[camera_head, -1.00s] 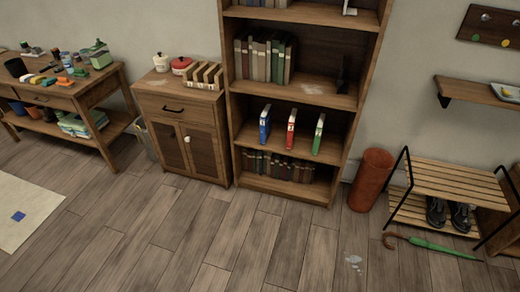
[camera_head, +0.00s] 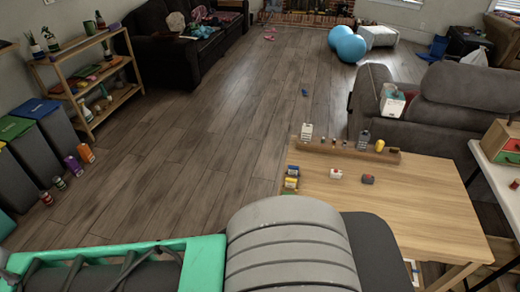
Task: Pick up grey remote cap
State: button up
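I cannot make out a grey remote cap for certain at this size. Several small items stand on the wooden table (camera_head: 430,210) at right. Among them are a white item with red (camera_head: 336,174), a dark item with red (camera_head: 368,179) and a grey bottle-like item (camera_head: 363,140). A yellow item (camera_head: 380,146) and a white block-like item (camera_head: 306,131) are at the table's far side. My gripper is not in view. My arm, ribbed grey and green, crosses the bottom and hides part of the table's near left side.
A grey sofa (camera_head: 445,110) stands behind the table. Blue balls (camera_head: 349,46) lie on the floor beyond. A wooden shelf (camera_head: 72,60) and lidded bins (camera_head: 30,140) line the left, with bottles (camera_head: 86,152) on the floor.

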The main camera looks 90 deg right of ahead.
aim_at(370, 181)
jog(key=k, duration=1.9)
jog(key=z, duration=1.25)
